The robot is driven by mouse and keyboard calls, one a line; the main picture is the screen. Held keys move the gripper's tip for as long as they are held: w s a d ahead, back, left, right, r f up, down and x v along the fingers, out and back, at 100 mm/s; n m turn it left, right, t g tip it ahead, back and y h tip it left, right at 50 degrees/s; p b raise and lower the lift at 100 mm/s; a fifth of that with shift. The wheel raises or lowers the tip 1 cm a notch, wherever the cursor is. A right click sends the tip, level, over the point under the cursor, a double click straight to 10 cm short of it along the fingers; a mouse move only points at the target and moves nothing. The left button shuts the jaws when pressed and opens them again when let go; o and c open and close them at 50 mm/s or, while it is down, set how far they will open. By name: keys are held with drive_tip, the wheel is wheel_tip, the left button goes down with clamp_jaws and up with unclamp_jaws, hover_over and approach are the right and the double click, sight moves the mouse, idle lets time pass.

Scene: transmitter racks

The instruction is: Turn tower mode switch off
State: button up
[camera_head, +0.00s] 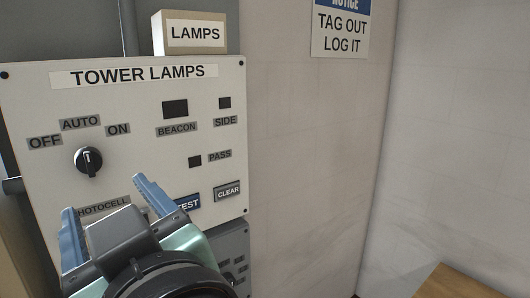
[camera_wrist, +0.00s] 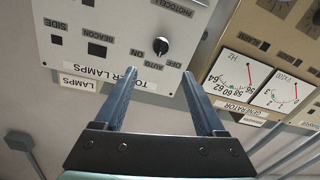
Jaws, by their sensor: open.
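The tower mode switch is a black round knob (camera_head: 88,161) on the white TOWER LAMPS panel (camera_head: 130,95), below the OFF, AUTO and ON labels. Its white mark seems to point up towards AUTO, though it is small. The knob also shows in the wrist view (camera_wrist: 162,46), upside down, just beyond the fingertips. My gripper (camera_head: 104,196) is open, with its two blue fingers apart and nothing between them. In the head view it appears below the knob and covers part of the PHOTOCELL label. In the wrist view the gripper (camera_wrist: 158,73) appears apart from the knob.
The panel also has dark BEACON, SIDE and PASS windows, a TEST button (camera_head: 187,203) and a CLEAR button (camera_head: 228,191). A generator meter panel (camera_wrist: 255,75) stands beside it in the wrist view. A wooden surface (camera_head: 460,285) is at lower right.

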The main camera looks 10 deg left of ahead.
sight(91, 165)
drive_tip(key=p+x, duration=0.4)
drive_tip(key=x, duration=0.9)
drive_tip(key=shift+p, duration=0.3)
drive_tip(key=shift+c, duration=0.2)
clamp_jaws()
